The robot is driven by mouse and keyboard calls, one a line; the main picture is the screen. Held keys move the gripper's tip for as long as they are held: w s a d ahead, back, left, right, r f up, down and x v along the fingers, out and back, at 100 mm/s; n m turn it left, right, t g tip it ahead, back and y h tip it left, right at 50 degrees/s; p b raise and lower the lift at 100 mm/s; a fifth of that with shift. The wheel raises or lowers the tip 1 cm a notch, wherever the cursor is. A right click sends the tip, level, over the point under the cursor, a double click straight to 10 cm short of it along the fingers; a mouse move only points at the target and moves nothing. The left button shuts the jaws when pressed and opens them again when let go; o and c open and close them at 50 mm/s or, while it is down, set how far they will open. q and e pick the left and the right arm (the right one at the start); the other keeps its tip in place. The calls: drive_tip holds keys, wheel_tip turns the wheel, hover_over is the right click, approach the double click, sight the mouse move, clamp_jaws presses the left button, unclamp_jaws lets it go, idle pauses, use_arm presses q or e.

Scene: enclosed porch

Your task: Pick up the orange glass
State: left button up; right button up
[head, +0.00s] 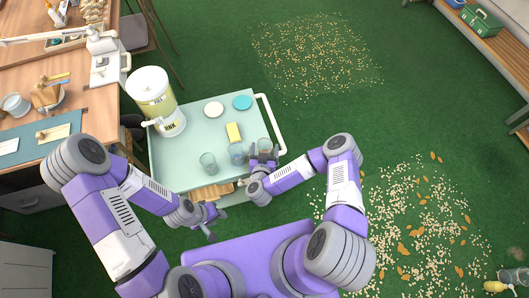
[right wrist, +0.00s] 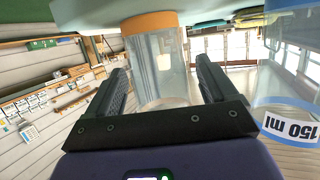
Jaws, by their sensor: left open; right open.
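The orange glass is a clear glass with an orange band (right wrist: 151,23) at its base end; the right wrist view is upside down. The glass wall (right wrist: 158,65) stands between the two fingers of my open right gripper (right wrist: 160,85), with a gap on the finger sides. In the head view, a clear glass (head: 265,144) stands at the right side of the tray-topped cart, at my right gripper (head: 262,155), which partly hides it. Its orange colour is not clear there. My left gripper (head: 208,217) is open and empty, in front of the cart.
The pale green cart top (head: 185,150) also holds a bluish glass (head: 237,153), another glass (head: 208,162), a yellow sponge (head: 233,131), a white disc (head: 213,109), a teal disc (head: 242,102) and a drink dispenser (head: 155,98). A glass marked 150 ml (right wrist: 285,95) is close beside my right gripper.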

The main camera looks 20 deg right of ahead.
drive_tip(key=shift+c, duration=0.5)
drive_tip(key=c, duration=1)
drive_tip(key=shift+r, duration=0.1)
